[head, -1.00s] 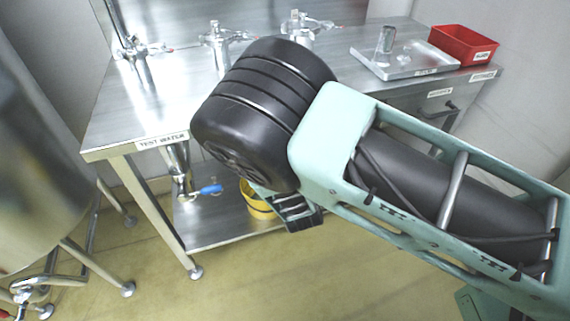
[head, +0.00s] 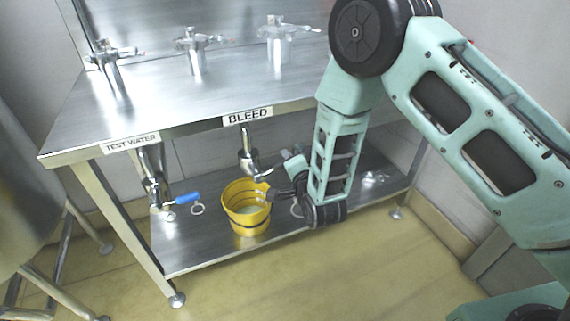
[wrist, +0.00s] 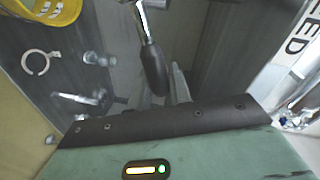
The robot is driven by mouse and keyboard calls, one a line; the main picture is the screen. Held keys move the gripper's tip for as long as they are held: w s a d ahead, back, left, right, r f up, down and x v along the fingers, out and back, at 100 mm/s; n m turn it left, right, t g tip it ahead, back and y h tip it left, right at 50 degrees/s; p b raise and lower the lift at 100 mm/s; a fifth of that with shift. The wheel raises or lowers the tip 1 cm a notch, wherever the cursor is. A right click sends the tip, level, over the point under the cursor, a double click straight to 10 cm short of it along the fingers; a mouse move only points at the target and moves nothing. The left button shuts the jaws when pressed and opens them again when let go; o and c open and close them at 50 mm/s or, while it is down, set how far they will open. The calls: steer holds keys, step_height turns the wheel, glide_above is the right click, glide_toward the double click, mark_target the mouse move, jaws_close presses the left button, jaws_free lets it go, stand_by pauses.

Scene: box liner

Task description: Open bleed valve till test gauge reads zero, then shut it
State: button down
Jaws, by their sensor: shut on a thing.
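The bleed valve (head: 248,158) is a metal fitting hanging under the bench edge below the BLEED label (head: 248,117). Its dark lever handle (wrist: 152,68) hangs from a metal stem in the wrist view. My gripper (head: 268,186) is at the lever, just right of the valve body and above the bucket's right rim. It is shut on the lever; a pale finger (wrist: 179,82) shows beside it, and the other finger is hard to make out. A yellow bucket (head: 238,218) stands below the valve, also in the wrist view (wrist: 68,10). I cannot make out a test gauge.
Left of the bleed valve is the TEST WATER valve (head: 153,180) with a blue lever (head: 188,199). Several metal fittings stand on the bench top (head: 170,105). Loose rings lie on the lower shelf (head: 190,250). The floor in front is clear.

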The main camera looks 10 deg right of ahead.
steer(key=shift+d+f+m+y+b, duration=0.15)
steer(key=shift+f+m+y+b, duration=0.25)
steer(key=shift+f+m+b, duration=1.15)
steer(key=c, duration=1.3)
jaws_free()
steer(key=shift+c, duration=0.2)
steer(key=p+v, duration=0.4)
steer(key=v, duration=1.3)
steer(key=shift+r+p, duration=0.35)
